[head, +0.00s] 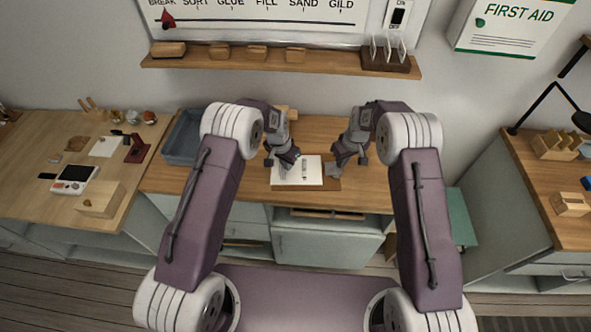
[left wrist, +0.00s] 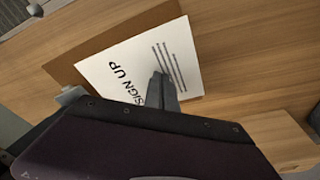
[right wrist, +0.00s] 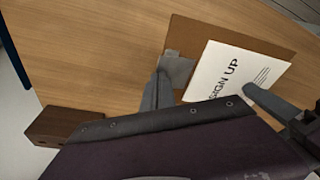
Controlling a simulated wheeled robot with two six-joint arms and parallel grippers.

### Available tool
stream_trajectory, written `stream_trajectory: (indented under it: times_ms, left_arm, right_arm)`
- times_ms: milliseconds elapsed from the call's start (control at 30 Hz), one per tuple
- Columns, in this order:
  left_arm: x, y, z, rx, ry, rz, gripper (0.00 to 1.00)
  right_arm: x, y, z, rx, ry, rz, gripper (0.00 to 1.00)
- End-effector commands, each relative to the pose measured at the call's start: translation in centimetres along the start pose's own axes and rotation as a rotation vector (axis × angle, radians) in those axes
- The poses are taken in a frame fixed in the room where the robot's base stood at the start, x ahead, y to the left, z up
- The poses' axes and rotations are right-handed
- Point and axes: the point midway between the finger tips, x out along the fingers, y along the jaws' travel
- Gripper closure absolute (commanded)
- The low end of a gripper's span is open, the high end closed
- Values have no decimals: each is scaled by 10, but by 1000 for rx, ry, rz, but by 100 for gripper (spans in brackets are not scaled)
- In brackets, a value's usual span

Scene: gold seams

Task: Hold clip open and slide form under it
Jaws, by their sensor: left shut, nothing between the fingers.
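The white form (head: 290,180), printed SIGN UP, lies on the brown clipboard (head: 329,185). The form also shows in the left wrist view (left wrist: 112,72) and the right wrist view (right wrist: 215,82). The grey clip (right wrist: 180,69) sits at the board's end, close beside the form's heading edge. Whether that edge is under it I cannot tell. My right gripper (right wrist: 157,75) has its fingers close together on the clip's outer edge. My left gripper (left wrist: 159,75) is shut with its fingertips on or just over the form; it also shows in the head view (head: 291,163).
A blue-grey bin (head: 183,138) stands left on the bench. A wooden block (right wrist: 62,126) lies near my right gripper. A shelf (head: 225,62) with several wooden blocks runs along the wall.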

Motion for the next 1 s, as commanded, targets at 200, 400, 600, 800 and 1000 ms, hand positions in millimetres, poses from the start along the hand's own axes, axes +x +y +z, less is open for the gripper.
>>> stream_trajectory:
  times_ms: [200, 400, 600, 800, 1000]
  left_arm:
    - [0, 2, -2, 0, 0, 0, 100]
    - [0, 2, -1, 0, 0, 0, 100]
    - [-2, 2, -2, 0, 1, 0, 100]
    - [-9, 2, -3, -1, -1, 1, 100]
    - [-12, 2, -4, -1, -1, 0, 100]
  right_arm:
    - [0, 0, 0, 0, -1, -1, 100]
    - [0, 0, 0, 0, -1, -1, 100]
    - [0, 0, 0, 0, -1, -1, 100]
    - [0, 0, 0, 0, -1, -1, 100]
    - [0, 0, 0, 0, -1, -1, 100]
